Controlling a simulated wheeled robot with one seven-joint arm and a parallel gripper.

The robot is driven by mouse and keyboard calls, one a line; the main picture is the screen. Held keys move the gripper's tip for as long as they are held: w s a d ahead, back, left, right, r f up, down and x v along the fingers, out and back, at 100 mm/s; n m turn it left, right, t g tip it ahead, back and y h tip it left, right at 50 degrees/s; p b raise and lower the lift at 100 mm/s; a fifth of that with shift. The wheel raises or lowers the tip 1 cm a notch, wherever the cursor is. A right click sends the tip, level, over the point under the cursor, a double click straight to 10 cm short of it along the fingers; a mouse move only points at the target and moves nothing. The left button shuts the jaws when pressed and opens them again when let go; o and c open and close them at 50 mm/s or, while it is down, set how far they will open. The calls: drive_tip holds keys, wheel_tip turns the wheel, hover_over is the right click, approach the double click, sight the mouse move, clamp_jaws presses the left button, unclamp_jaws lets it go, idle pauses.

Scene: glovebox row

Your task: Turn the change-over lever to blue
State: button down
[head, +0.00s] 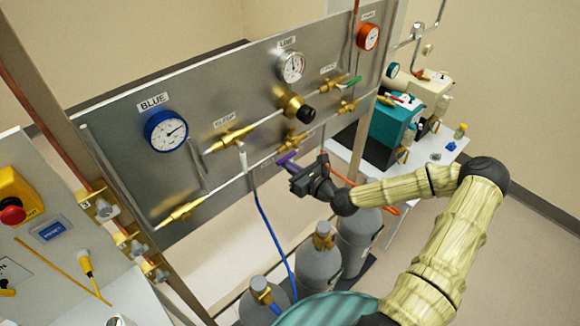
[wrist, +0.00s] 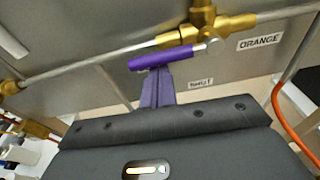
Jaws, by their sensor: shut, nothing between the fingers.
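The change-over lever has a purple handle (head: 285,158), low in the middle of the steel panel, under a brass valve (head: 294,139). In the wrist view the handle (wrist: 160,56) runs left and slightly down from a silver stem by the brass fitting (wrist: 203,24). That is away from the ORANGE label and, in the head view, toward the blue gauge's side. My gripper (wrist: 156,76) has its purple fingers shut together and empty. Their tips are right at the handle's lower edge; I cannot tell whether they touch. In the head view my gripper (head: 292,168) is just below the handle.
The BLUE gauge (head: 166,131) is on the panel's left, an orange gauge (head: 368,36) at its upper right. A brass regulator with black knob (head: 306,113) projects above the lever. Grey cylinders (head: 318,266) with blue and orange hoses stand below my gripper.

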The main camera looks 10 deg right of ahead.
wheel_tip(320, 180, down, 5)
drive_tip(key=b, duration=0.4)
drive_tip(key=r+b+v, duration=0.1)
drive_tip(key=b+v, duration=0.1)
drive_tip(key=v, duration=0.7)
drive_tip(key=shift+s+r, duration=0.1)
idle(0.4)
drive_tip(key=s+a+f+n+g+h, duration=0.35)
drive_tip(key=s+f+n+g, duration=0.65)
drive_tip(key=n, duration=0.6)
drive_tip(key=s+d+r+n+h, duration=0.1)
drive_tip(key=s+r+n+h, duration=0.1)
drive_tip(key=r+n, duration=0.4)
drive_tip(key=s+d+r+n+g+h, duration=0.1)
drive_tip(key=s+d+r+n+h, duration=0.1)
drive_tip(key=r+n, duration=0.5)
wheel_tip(320, 180, up, 3)
drive_tip(key=shift+s+d+r+n+h, duration=0.1)
drive_tip(key=shift+s+d+n+h, duration=0.2)
drive_tip(key=shift+s+h, duration=0.6)
